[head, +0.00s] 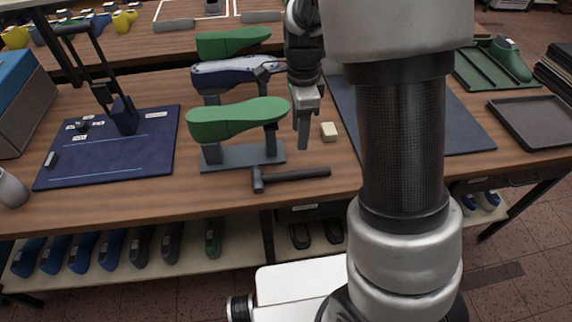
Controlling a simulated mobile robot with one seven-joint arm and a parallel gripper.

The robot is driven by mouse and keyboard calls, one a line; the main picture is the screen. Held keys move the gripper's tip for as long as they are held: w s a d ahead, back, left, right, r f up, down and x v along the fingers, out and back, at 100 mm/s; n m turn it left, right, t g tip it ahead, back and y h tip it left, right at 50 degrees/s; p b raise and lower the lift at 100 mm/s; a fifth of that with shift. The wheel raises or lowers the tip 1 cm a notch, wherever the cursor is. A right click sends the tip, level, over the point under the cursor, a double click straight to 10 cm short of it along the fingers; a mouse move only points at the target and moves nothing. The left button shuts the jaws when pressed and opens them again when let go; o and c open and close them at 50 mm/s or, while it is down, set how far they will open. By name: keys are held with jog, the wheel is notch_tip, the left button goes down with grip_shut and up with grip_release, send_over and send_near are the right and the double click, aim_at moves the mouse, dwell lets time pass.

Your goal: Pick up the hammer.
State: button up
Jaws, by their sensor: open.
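The hammer (290,175) lies near the front edge of the wooden table. Its dark head is at the left end and its handle points right. My gripper (304,145) is pointed down above and behind the handle, apart from it as far as I can tell. One finger hides most of the other in this view, so the gap between them hardly shows. I see nothing held in it.
A green shoe last (235,118) sits on a grey stand (243,160) just left of my gripper. A small cream block (329,131) lies to its right. A blue mat (110,150) with a stand lies left. A grey tray (535,123) is far right.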

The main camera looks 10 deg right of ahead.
send_over(298, 171)
notch_tip(298, 171, down, 10)
jog(key=shift+w+r+b, duration=0.1)
jog(key=shift+w+b, duration=0.05)
jog(key=shift+b, duration=0.2)
jog(key=f, duration=0.5)
jog(key=shift+s+f, duration=0.1)
jog(key=shift+s, duration=0.15)
grip_shut()
